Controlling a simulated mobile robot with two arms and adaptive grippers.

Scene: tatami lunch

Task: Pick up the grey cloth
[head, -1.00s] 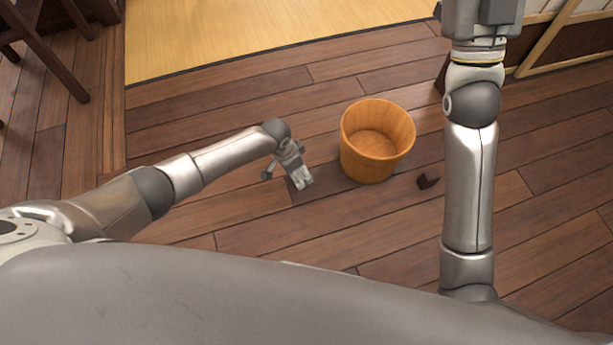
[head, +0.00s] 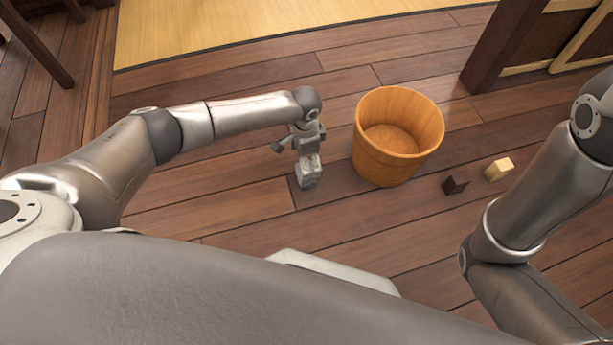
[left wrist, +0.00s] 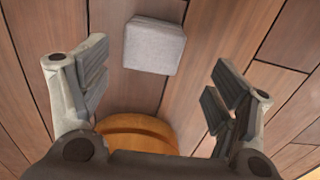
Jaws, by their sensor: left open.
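The grey cloth (left wrist: 154,45) looks like a small folded, blocky square on the wood floor in the left wrist view. It lies ahead of my left gripper (left wrist: 158,82), roughly between the lines of its two fingers and apart from them. The fingers are spread and empty. In the head view my left gripper (head: 308,168) points down at the floor, left of the wooden tub. There I cannot tell the cloth from the grey fingers. My right arm shows at the right, with its gripper outside the picture.
The round wooden tub (head: 399,135) stands close to the right of my left gripper; its rim also shows in the left wrist view (left wrist: 138,130). A dark block (head: 455,185) and a pale block (head: 498,169) lie right of it. Floor left of the gripper is clear.

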